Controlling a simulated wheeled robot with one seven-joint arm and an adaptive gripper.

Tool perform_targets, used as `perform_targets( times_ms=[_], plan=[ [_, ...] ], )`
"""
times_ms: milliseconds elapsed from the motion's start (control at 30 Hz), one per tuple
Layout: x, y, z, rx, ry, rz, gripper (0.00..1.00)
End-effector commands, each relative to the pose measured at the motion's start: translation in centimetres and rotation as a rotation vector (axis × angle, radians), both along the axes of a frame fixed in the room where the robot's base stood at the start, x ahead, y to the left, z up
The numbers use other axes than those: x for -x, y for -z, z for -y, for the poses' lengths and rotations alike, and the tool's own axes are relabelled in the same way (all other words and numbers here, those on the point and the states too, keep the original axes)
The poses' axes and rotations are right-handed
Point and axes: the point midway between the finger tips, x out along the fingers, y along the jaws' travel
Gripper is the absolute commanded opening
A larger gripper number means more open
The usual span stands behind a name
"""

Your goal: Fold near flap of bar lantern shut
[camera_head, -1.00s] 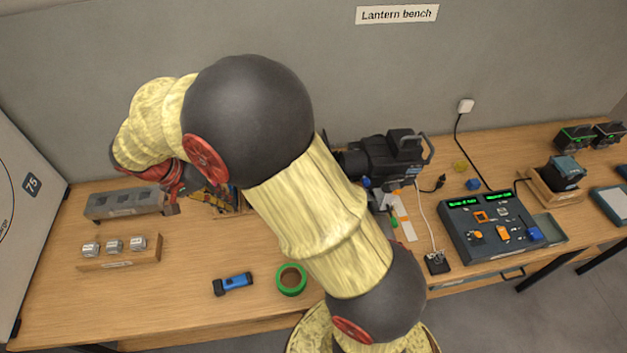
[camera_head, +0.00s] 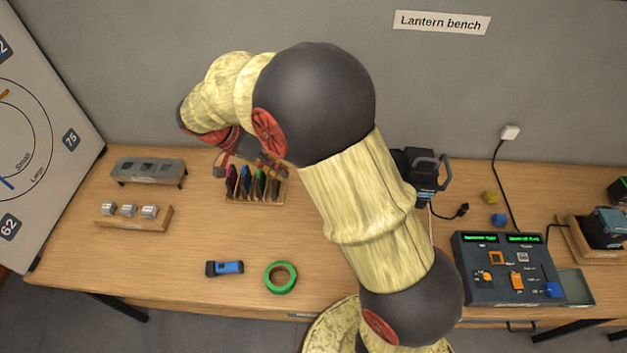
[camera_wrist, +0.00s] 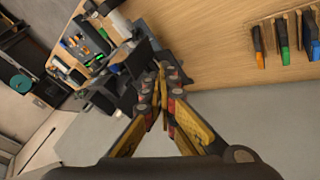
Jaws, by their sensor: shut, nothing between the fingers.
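The black bar lantern (camera_head: 425,178) stands at the back of the bench, with its handle showing at its right side. My arm hides its left part in the head view. In the wrist view a dark lantern body (camera_wrist: 122,72) with flat black plates lies just beyond and left of my fingertips. I cannot tell which plate is the near flap or how far it is folded. My gripper (camera_wrist: 161,72) is shut and empty, its tips close to the lantern in the picture; contact cannot be told.
A rack of coloured gels (camera_head: 255,200) stands left of my upper arm. A blue torch (camera_head: 225,268) and green tape roll (camera_head: 281,277) lie at the front. A fader console (camera_head: 508,268) stands right. A grey stand (camera_head: 148,170) is at back left. The front-left bench is mostly clear.

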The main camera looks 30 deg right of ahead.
Motion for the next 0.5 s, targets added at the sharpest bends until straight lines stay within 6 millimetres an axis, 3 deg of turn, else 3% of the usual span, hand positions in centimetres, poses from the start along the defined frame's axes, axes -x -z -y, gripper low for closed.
perform_targets(
  times_ms=[500],
  plan=[
    [1.8, 7.4, 4.9, 0.0, 0.001, -0.005, 0.0]
  ],
)
